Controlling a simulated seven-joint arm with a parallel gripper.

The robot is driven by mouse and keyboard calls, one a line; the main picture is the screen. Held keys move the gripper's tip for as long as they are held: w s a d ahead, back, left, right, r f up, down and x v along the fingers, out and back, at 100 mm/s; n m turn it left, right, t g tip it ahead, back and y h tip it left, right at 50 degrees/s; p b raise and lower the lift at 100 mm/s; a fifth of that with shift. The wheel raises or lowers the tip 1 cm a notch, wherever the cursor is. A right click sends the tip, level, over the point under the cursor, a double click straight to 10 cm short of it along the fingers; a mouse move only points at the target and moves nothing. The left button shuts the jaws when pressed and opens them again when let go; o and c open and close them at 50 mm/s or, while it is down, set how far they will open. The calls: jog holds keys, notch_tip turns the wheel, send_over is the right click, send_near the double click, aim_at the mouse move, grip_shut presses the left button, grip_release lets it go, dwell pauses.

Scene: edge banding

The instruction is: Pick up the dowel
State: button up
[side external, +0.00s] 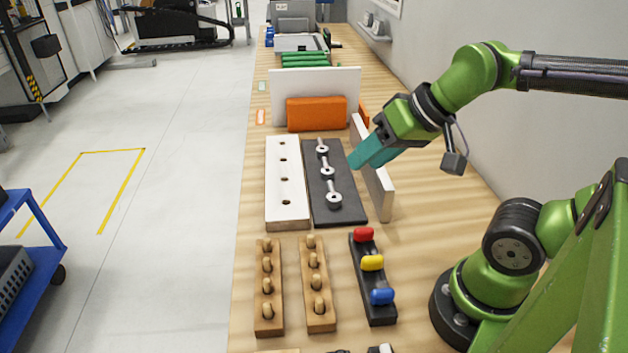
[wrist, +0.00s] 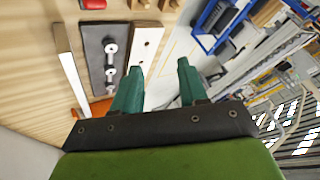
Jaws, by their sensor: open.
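Several light wooden dowels (side external: 267,265) stand upright in the holes of the left wooden rack (side external: 268,325). More dowels (side external: 317,283) stand in the right wooden rack (side external: 320,324). Both racks sit at the near part of the bench; only bits of them show at the top edge of the wrist view. My gripper (side external: 357,162) has teal fingers and hangs above the right side of the dark plate, beyond and above the racks. In the wrist view its two fingers (wrist: 158,68) are apart with nothing between them. It is well away from the dowels.
A white board with holes (side external: 283,205) lies beside a dark plate with metal fittings (side external: 345,213). A white panel (side external: 380,190) stands on edge to their right. A black holder (side external: 378,310) carries red, yellow and blue pieces. An orange block (side external: 316,114) stands farther back.

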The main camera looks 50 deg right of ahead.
jog(key=shift+o, duration=0.3)
jog(key=n+g+h, duration=0.2)
jog(key=n+g, duration=0.5)
jog(key=n, duration=0.6)
send_over(267, 240)
notch_tip(267, 240, down, 4)
jog(key=f, duration=0.1)
notch_tip(267, 240, down, 16)
jog(key=shift+w+f, duration=0.1)
jog(key=shift+c, duration=0.4)
grip_shut()
